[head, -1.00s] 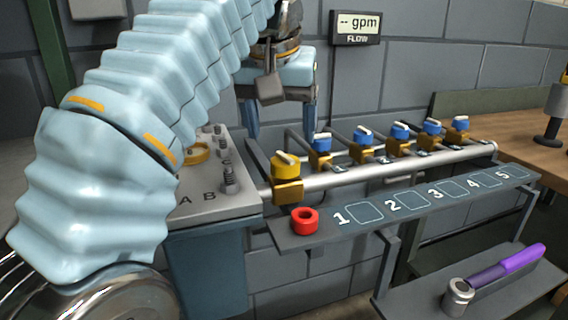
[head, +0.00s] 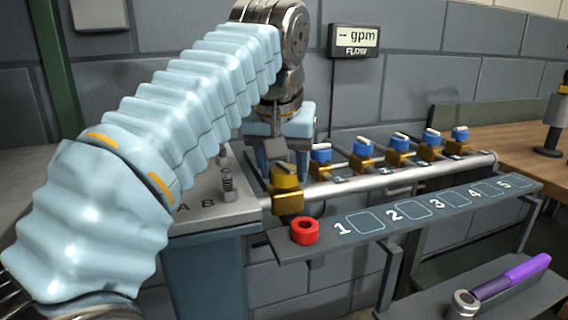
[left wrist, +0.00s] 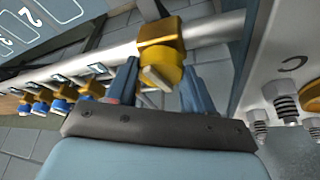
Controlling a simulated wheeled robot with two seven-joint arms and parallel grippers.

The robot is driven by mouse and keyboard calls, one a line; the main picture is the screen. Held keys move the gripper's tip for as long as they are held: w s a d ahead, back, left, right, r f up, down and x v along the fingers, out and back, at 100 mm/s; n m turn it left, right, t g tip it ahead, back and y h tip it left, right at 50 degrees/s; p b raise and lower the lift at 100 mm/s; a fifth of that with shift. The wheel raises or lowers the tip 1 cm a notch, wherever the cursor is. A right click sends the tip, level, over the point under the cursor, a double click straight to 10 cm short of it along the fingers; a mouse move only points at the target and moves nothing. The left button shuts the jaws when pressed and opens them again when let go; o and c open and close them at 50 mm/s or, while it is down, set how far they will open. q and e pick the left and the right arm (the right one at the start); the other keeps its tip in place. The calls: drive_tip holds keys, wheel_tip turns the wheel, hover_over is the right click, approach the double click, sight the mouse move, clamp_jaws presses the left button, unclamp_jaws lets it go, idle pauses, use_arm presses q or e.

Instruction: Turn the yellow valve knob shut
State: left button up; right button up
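The yellow valve knob (head: 285,177), with a pale bar across its top, sits on a brass valve body (head: 287,202) at the near left end of a silver pipe (head: 335,188). My left gripper (head: 281,164) comes down from above and behind it. In the left wrist view the open blue fingers (left wrist: 161,68) lie on either side of the yellow knob (left wrist: 158,78). Firm contact cannot be made out. A dark part of my gripper overlaps the knob's top in the head view. My right gripper is not in view.
Several blue-knobbed valves (head: 364,147) follow along the pipe to the right. A red ring (head: 304,231) lies on the numbered shelf (head: 345,247). A flow display (head: 355,40) hangs on the wall. A purple-handled tool (head: 518,272) lies on the lower shelf. A lettered panel (head: 205,215) stands at left.

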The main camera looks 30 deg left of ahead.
use_arm(q)
drive_tip(key=shift+c, duration=1)
drive_tip(key=m+b, duration=0.1)
drive_tip(key=b, duration=0.1)
drive_tip(key=shift+a+f+m+h+b, duration=0.1)
drive_tip(key=shift+f+m+h+b, duration=0.2)
drive_tip(key=shift+m, duration=0.1)
drive_tip(key=shift+r+m+b, duration=0.25)
drive_tip(key=shift+m+b, duration=0.1)
drive_tip(key=shift+m, duration=0.25)
drive_tip(key=shift+r+h, duration=0.1)
drive_tip(key=shift+h, duration=0.2)
drive_tip(key=o, duration=1)
